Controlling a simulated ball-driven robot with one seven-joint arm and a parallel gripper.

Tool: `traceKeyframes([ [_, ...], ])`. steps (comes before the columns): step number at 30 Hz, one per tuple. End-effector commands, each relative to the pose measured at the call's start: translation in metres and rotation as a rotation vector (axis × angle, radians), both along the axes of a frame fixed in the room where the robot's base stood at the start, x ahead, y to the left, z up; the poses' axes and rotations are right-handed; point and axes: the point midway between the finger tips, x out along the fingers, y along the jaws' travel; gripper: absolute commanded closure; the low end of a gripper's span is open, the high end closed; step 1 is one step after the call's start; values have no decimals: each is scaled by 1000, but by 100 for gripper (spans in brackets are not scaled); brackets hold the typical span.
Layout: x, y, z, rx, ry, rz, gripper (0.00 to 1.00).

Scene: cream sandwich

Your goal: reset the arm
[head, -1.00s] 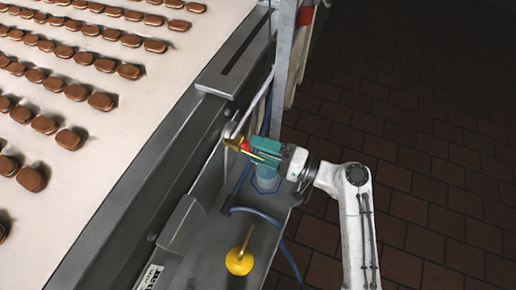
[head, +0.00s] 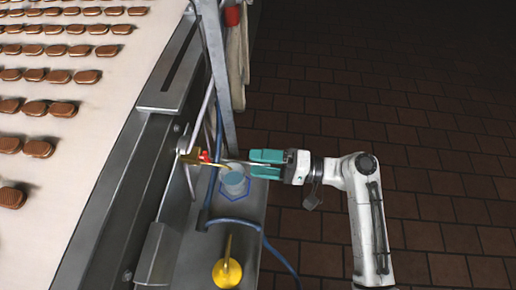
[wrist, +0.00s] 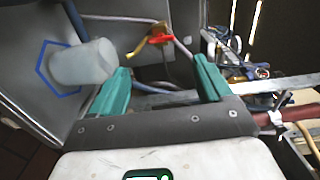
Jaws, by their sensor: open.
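My gripper (head: 252,164), with teal fingers, is open and empty. Its fingers point left toward the brass tap with a red handle (head: 190,157), with a clear gap between them. In the wrist view my gripper (wrist: 160,68) has its fingers spread wide, and the tap (wrist: 157,38) shows beyond them. My white arm reaches in from the lower right in the head view.
A pale cup (head: 235,185) stands inside a blue hexagon outline on the metal shelf (head: 215,245); it also shows in the wrist view (wrist: 82,62). A yellow tool (head: 227,272) lies nearer. The conveyor (head: 90,175) carries biscuits. Tiled floor at right is clear.

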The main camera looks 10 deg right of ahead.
Motion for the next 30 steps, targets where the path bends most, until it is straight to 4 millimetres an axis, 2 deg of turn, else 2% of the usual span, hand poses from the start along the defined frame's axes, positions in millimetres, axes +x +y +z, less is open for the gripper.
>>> traceKeyframes([
  [10, -5, 0, -6, -39, 1, 4, 21],
  [14, -26, -5, -30, -204, 11, 21, 21],
  [16, -44, -13, -48, -341, 20, 35, 21],
  [19, -72, -33, -70, -556, 37, 62, 21],
  [23, -110, -67, -88, -828, 69, 95, 21],
  [26, -140, -98, -92, -1031, 102, 121, 21],
  [30, -178, -141, -82, -1284, 156, 149, 21],
])
